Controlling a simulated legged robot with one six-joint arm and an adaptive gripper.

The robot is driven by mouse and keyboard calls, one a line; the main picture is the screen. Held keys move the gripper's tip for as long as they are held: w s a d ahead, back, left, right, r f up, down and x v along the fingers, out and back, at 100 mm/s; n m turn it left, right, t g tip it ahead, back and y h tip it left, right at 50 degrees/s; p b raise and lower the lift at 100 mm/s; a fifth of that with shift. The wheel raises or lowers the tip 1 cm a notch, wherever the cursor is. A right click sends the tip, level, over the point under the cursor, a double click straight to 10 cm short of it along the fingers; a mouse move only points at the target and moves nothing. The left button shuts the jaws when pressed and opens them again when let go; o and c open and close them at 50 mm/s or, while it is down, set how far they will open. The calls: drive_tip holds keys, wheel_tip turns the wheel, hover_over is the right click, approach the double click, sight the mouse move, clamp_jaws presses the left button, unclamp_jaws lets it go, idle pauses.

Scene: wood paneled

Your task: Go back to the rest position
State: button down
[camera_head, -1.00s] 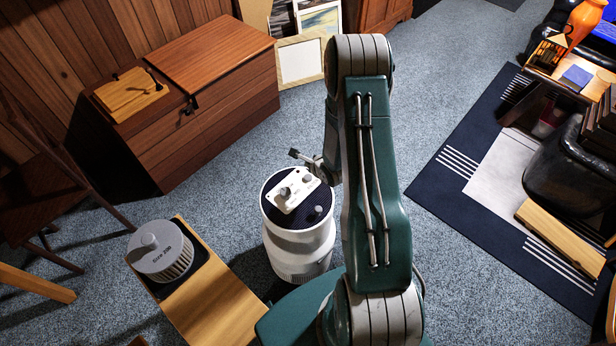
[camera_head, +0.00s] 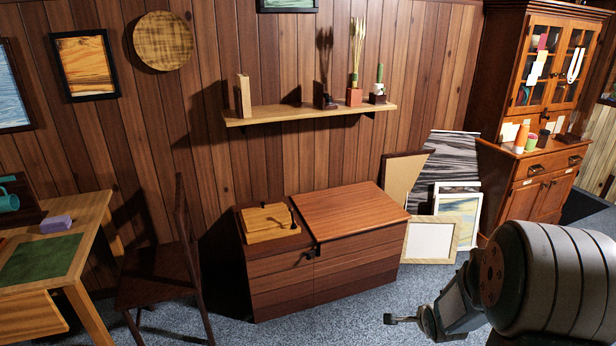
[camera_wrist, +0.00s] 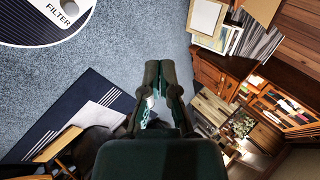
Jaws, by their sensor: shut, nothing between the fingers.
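My gripper (camera_head: 392,319) shows at the lower right of the head view, beyond the grey banded joint of my arm. It is over the carpet in front of the wooden chest (camera_head: 345,220) and appears clear of everything. In the wrist view my gripper (camera_wrist: 161,64) has its two dark fingers brought together at the tips, with nothing between them. Below it in that view are the blue-grey carpet and furniture at a distance.
A white round unit marked FILTER (camera_wrist: 45,40) fills the wrist view's upper left corner. A dark chair (camera_head: 160,285) and a desk (camera_head: 90,230) stand left. A wall shelf (camera_head: 290,116) is above the chest. A tall cabinet (camera_head: 535,190) stands right; framed pictures (camera_head: 430,241) lean beside the chest.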

drive_tip(key=s+a+r+n+g, duration=0.1)
drive_tip(key=s+a+r+n, duration=0.3)
drive_tip(key=r, duration=0.5)
drive_tip(key=s+a+r+n, duration=0.3)
drive_tip(key=s+r+n, duration=0.2)
drive_tip(key=s+r, duration=0.25)
drive_tip(key=s+a+r+n, duration=0.3)
drive_tip(key=s+n, duration=0.1)
drive_tip(key=s, duration=0.3)
drive_tip(key=s+a+r+n+g+y, duration=0.1)
drive_tip(key=s+a+r+n, duration=0.2)
drive_tip(key=s, duration=0.4)
drive_tip(key=shift+s+r+n, duration=0.25)
drive_tip(key=shift+r+n, duration=0.25)
drive_tip(key=shift+n, duration=0.6)
